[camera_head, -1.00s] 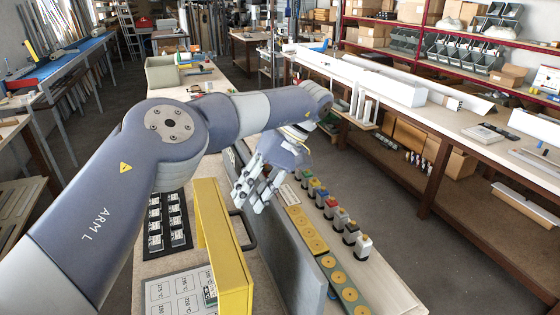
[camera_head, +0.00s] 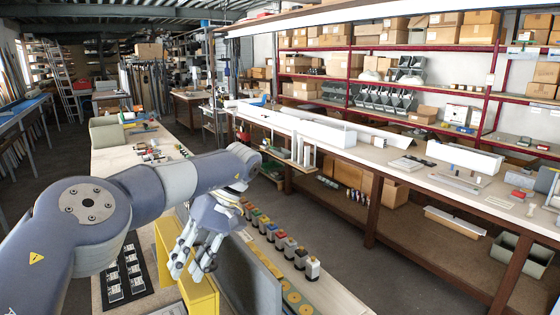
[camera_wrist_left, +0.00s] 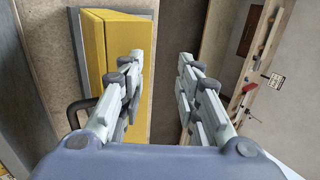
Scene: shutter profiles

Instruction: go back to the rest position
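My left gripper (camera_head: 190,260) hangs over the near workbench in the head view, fingers pointing down. In the left wrist view its fingers (camera_wrist_left: 158,85) stand apart with nothing between them. A yellow box-like piece (camera_head: 185,270) with a dark handle lies below and left of the fingers; it also shows in the left wrist view (camera_wrist_left: 122,50). A grey upright panel (camera_head: 245,275) stands to the right of the gripper in the head view. Whether the fingers touch anything below cannot be told, but they look clear. My right gripper is not in view.
A row of capped blocks with coloured tops (camera_head: 280,240) lines the right side of the near bench. A dark tray with several small pieces (camera_head: 125,275) lies at left. A long bench (camera_head: 400,165) and red shelving stand across an open aisle (camera_head: 350,260).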

